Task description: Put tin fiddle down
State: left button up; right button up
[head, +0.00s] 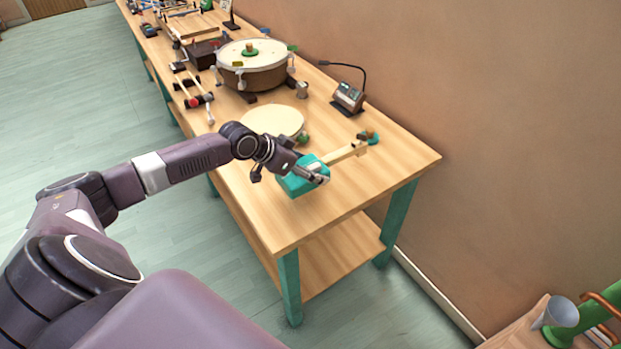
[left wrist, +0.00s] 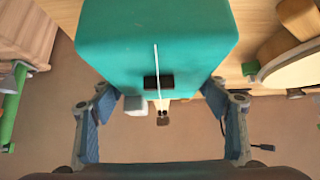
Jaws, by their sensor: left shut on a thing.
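The tin fiddle (head: 297,184) has a teal box body, a pale wooden neck reaching back and right, and a teal piece at the far end. It is over the near right end of the wooden workbench (head: 370,190); I cannot tell whether it touches the top. My left gripper (head: 316,176) is shut on its body. In the left wrist view, the teal tin fiddle body (left wrist: 150,35) shows a string and a dark slot, and the fingers of my left gripper (left wrist: 160,98) flank it. My right gripper is not in view.
A round pale disc (head: 272,121) lies behind the fiddle. The right corner of the bench is bare. A wall runs along its back.

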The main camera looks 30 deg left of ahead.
aim_at(292, 174)
pick_arm(q)
jog(key=shift+f, duration=2.2)
jog(key=o, duration=1.4)
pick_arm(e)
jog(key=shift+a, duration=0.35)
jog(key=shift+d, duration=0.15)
pick_arm(q)
jog(key=shift+s+a+r, duration=0.1)
jog(key=shift+s+a, duration=0.05)
jog(key=v, duration=0.9)
jog(key=shift+s+r, duration=0.2)
jog(key=shift+s, duration=0.1)
jog(key=shift+v, duration=1)
jog(key=shift+w, duration=0.1)
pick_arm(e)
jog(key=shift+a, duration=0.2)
